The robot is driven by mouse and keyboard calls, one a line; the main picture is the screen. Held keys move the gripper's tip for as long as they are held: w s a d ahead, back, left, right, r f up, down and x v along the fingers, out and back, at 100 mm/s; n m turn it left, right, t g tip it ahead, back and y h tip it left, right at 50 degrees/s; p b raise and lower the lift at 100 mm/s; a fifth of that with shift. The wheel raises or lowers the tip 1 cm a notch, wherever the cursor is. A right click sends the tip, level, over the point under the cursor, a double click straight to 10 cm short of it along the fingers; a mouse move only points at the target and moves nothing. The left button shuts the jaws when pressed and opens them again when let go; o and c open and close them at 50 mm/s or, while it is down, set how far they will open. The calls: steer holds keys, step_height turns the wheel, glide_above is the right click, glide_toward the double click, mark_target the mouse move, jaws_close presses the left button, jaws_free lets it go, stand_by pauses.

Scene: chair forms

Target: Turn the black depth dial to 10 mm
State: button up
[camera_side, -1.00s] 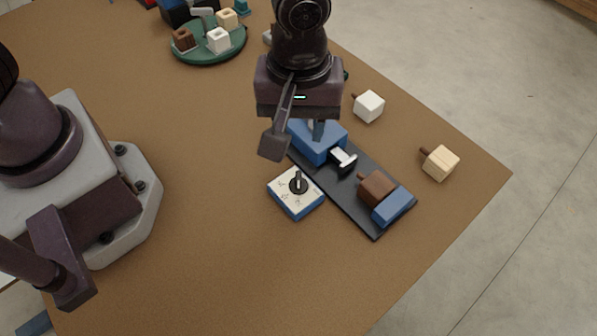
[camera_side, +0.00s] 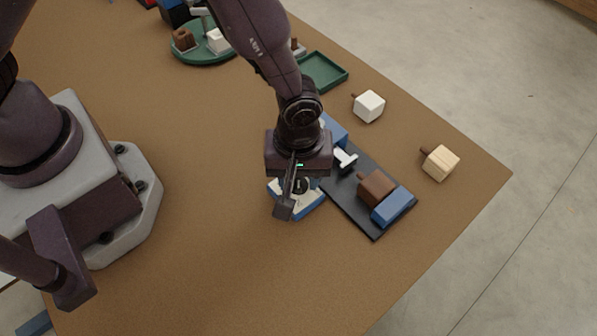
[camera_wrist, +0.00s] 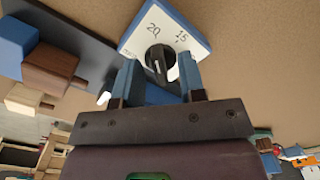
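The black depth dial (camera_wrist: 159,58) sits on a white-topped, blue-sided block. In the wrist view the block's white face (camera_wrist: 140,41) shows the marks 20 and 15; other marks are hidden or unreadable. My gripper (camera_wrist: 157,75) has its two blue fingers apart, one on each side of the dial, with a gap visible around it. In the side view my gripper (camera_side: 296,190) is over the dial block (camera_side: 312,208) and hides much of it. I cannot tell how far the fingers reach down beside the dial, nor the pointer's exact setting.
White (camera_side: 369,106) and pale wood (camera_side: 440,162) blocks lie beyond. The table's front is clear.

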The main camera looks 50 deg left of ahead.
steer(key=shift+c, duration=0.2)
jaws_close()
steer(key=shift+m, duration=0.3)
steer(key=m, duration=0.3)
steer(key=shift+m, duration=0.3)
steer(key=m, duration=0.3)
steer(key=shift+a+m, duration=0.1)
steer(key=shift+m, duration=0.2)
steer(key=m, duration=1.2)
steer(key=shift+a, duration=0.1)
